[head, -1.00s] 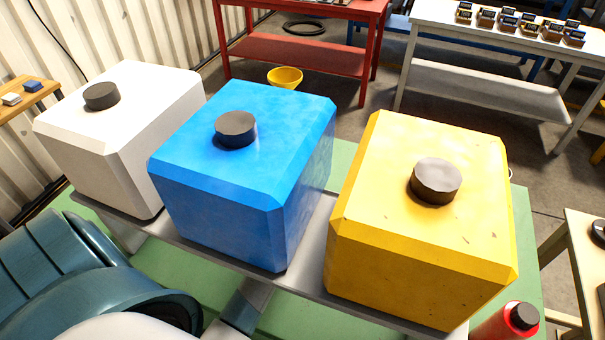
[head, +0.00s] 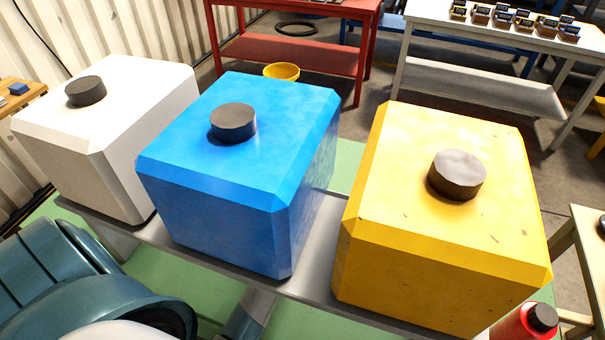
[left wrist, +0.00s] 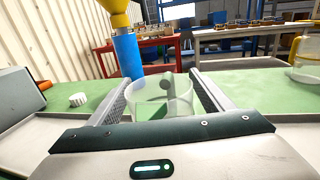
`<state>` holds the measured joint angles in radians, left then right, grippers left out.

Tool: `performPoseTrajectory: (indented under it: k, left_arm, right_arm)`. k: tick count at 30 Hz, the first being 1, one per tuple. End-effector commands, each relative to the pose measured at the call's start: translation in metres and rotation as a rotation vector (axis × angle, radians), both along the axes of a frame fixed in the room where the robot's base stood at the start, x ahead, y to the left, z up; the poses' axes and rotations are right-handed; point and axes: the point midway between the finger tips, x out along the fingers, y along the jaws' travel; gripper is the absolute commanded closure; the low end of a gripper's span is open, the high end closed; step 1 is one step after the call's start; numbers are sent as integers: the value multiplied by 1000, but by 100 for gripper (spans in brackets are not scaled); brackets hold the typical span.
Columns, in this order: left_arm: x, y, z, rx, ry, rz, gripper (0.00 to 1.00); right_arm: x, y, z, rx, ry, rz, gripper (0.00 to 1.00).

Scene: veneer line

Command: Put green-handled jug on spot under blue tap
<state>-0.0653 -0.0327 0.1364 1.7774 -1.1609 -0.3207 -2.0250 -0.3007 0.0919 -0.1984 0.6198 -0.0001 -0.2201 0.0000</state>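My left gripper (left wrist: 162,88) is open in the left wrist view, its two fingers spread around a clear jug (left wrist: 172,103). A gap shows between the jug and the right finger; whether the left finger touches it I cannot tell. A second clear jug with a yellow handle (left wrist: 306,58) stands at the right edge. The blue tank (head: 235,130) stands between the white tank (head: 110,115) and the yellow tank (head: 440,190) in the head view. The blue tap and the spot cannot be made out. My right gripper is in neither view.
A blue cylinder (left wrist: 128,57) stands beyond the left finger, with a yellow funnel-like thing (left wrist: 114,12) above it. A white cap (left wrist: 78,100) lies on the green tabletop (left wrist: 255,85). A red bottle (head: 517,328) stands at the yellow tank's near right corner.

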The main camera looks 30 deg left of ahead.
Motion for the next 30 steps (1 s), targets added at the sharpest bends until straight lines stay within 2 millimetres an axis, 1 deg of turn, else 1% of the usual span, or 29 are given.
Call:
performPoseTrajectory:
  k: [7, 11, 14, 20, 27, 30]
  left_arm:
    - [0, 0, 1, 0, 0, 0, 26]
    - [0, 0, 5, -1, 0, 0, 26]
    - [-8, -4, 1, 0, 1, -1, 26]
    - [-34, -15, 0, -2, 1, 0, 26]
    - [-73, -33, 0, -1, 0, 0, 26]
    - [-88, -40, 1, -1, 0, 0, 26]
  right_arm:
    - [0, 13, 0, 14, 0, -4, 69]
    - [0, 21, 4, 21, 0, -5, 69]
    - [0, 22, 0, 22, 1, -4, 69]
    - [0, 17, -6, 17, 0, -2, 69]
    - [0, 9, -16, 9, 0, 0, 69]
    - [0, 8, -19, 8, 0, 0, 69]
